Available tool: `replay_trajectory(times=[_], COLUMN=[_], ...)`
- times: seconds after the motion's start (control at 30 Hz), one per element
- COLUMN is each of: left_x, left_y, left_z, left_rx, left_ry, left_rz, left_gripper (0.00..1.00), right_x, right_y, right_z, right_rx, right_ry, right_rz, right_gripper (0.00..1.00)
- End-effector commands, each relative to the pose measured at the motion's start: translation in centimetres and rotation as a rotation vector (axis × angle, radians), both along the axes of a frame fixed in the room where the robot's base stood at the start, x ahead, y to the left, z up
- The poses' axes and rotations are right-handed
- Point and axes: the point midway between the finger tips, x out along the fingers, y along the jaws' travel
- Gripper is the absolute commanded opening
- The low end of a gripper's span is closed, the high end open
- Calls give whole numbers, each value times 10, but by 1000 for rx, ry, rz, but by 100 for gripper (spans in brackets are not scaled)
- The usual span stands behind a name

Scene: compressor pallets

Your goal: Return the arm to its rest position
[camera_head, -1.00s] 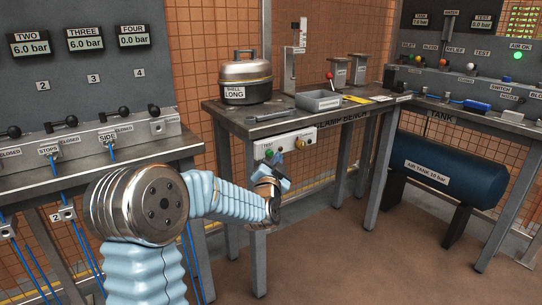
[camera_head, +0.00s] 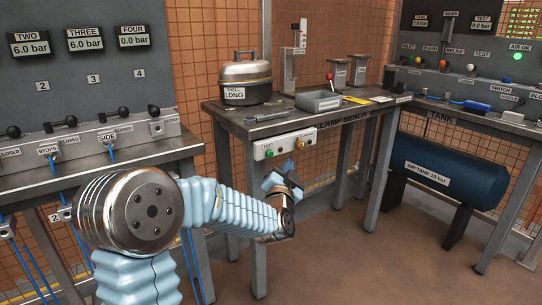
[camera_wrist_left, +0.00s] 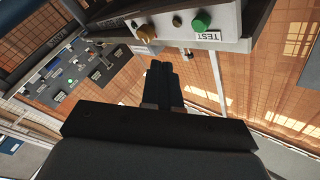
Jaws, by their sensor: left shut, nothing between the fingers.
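My left arm comes in from the lower left of the head view and stretches toward the clamp bench. Its gripper (camera_head: 280,178) is in front of the bench, below and close to the white control box (camera_head: 285,145). In the left wrist view the two dark fingers (camera_wrist_left: 163,82) are together with nothing between them. The control box shows at the top of that view (camera_wrist_left: 190,40), with a green button (camera_wrist_left: 201,21) and a TEST label; the fingers appear apart from it. My right gripper is not in view.
A valve bench (camera_head: 130,152) stands left. A blue air tank (camera_head: 450,168) sits right. The brown floor between is clear.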

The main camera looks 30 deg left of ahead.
Motion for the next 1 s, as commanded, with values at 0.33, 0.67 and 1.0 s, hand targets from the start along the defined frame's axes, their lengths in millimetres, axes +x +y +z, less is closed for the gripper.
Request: replay_trajectory(times=[0.33,0.67,1.0], left_x=[0,0,-7], left_y=[0,0,-91], left_z=[0,-1,-222], left_rx=[0,-1,-412], left_ry=[0,2,445], left_rz=[0,-1,-224], left_gripper=[0,0,0], right_x=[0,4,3], right_y=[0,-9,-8], right_z=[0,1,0], right_rx=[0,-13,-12], right_ry=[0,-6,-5], right_rz=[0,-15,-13], right_gripper=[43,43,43])
